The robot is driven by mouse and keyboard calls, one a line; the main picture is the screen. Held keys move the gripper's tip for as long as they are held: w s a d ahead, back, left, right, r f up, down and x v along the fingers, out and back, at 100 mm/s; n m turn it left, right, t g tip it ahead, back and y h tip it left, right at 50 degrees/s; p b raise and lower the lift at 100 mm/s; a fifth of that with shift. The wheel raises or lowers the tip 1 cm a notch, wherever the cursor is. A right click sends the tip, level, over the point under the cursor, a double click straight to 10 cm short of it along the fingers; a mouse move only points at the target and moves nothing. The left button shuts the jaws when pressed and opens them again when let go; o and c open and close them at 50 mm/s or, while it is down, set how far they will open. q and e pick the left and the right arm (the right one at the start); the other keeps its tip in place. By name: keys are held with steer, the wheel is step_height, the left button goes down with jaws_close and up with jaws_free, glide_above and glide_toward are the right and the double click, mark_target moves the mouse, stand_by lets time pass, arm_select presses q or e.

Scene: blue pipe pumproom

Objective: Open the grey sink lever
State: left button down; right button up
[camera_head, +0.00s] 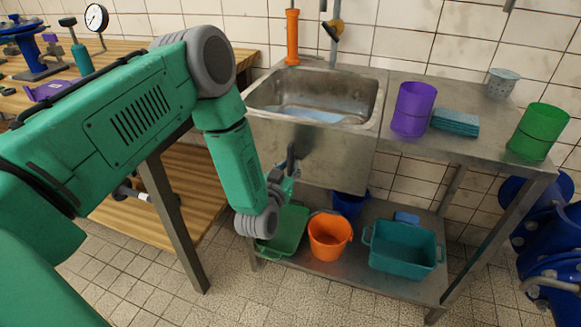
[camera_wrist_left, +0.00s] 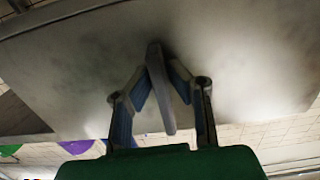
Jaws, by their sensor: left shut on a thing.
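The metal sink (camera_head: 318,98) is set into a steel counter, with its front panel facing my left arm. My left gripper (camera_head: 288,170) is at the lower front of this panel, below the basin. The left wrist view shows the grey lever (camera_wrist_left: 157,88) as a narrow bar coming off the underside of the steel. The two fingers of my left gripper (camera_wrist_left: 162,80) are on either side of it, shut on it. In the head view I cannot clearly tell the lever from the dark fingers. My right gripper is not in view.
A purple cup (camera_head: 412,108), blue cloths (camera_head: 455,122) and a green cup (camera_head: 538,131) stand on the counter at right. The shelf below holds a green tray (camera_head: 287,232), an orange bucket (camera_head: 329,236) and a teal tub (camera_head: 402,247). A wooden bench (camera_head: 130,55) is at left.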

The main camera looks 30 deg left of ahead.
arm_select(q)
steer(key=c, duration=1.6)
jaws_free()
steer(key=shift+w+r+t, duration=0.25)
steer(key=shift+r+t, duration=0.05)
steer(key=shift+r, duration=0.6)
steer(key=shift+s+d+r, duration=0.15)
steer(key=shift+s+r, duration=0.1)
steer(key=shift+s+d+f, duration=0.1)
steer(key=shift+s+f, duration=0.15)
steer(key=shift+f, duration=0.15)
steer(key=v, duration=1.1)
steer(key=shift+s+d+r, duration=0.2)
steer(key=shift+s+r, duration=0.15)
steer(key=shift+a, duration=0.15)
